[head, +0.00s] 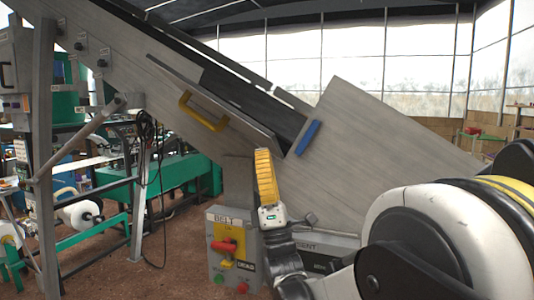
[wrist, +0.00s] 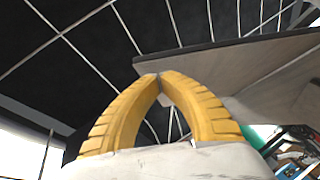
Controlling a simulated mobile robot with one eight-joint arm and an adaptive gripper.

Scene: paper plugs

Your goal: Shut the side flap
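The side flap (head: 235,125) is a grey panel with a yellow handle (head: 203,112) on the slanted conveyor housing. It stands out from the housing, and a dark opening (head: 250,98) shows behind it. My gripper (head: 262,152) points up just below the flap's lower right end. In the wrist view the yellow fingers (wrist: 158,77) meet at their tips, with nothing visible held. A grey panel (wrist: 245,65), seemingly the flap, passes above and behind the fingertips there. Whether the fingers touch it is unclear.
A blue block (head: 307,138) sits on the housing (head: 370,130) right of the opening. Below is the belt control box (head: 225,240) with a red-and-yellow switch, close beside my arm. A grey post (head: 45,150) and green machinery (head: 165,180) stand at left.

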